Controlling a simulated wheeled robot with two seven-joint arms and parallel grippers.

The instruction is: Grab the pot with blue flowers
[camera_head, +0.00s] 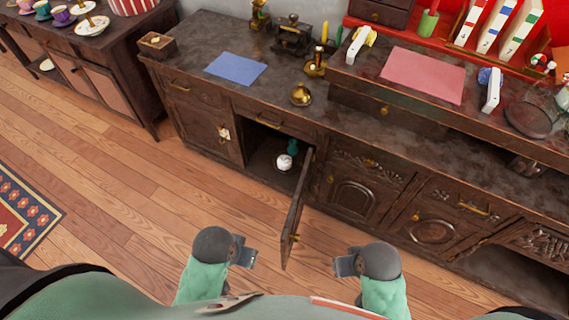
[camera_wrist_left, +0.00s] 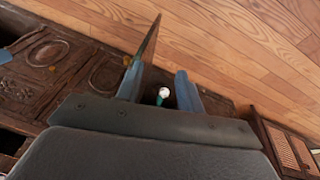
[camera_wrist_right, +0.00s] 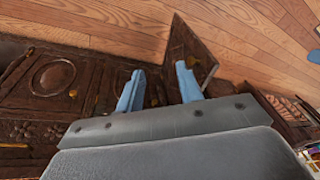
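A small white pot (camera_head: 284,162) stands inside the open cabinet under the counter, with a teal object (camera_head: 292,146) just behind it. The white pot also shows, tiny, between the fingers in the left wrist view (camera_wrist_left: 164,92). It is too small to tell whether it bears blue flowers. My left gripper (camera_head: 246,257) is open and empty, in front of the cabinet and left of its open door (camera_head: 295,210). My right gripper (camera_head: 342,265) is open and empty, to the right of that door. Both grippers are well apart from the pot.
The door juts out from the cabinet between my grippers. The dark counter (camera_head: 200,85) holds a blue sheet (camera_head: 236,68), a brass pot (camera_head: 301,95) and several other items. A side table (camera_head: 110,50) with cups stands at the upper left.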

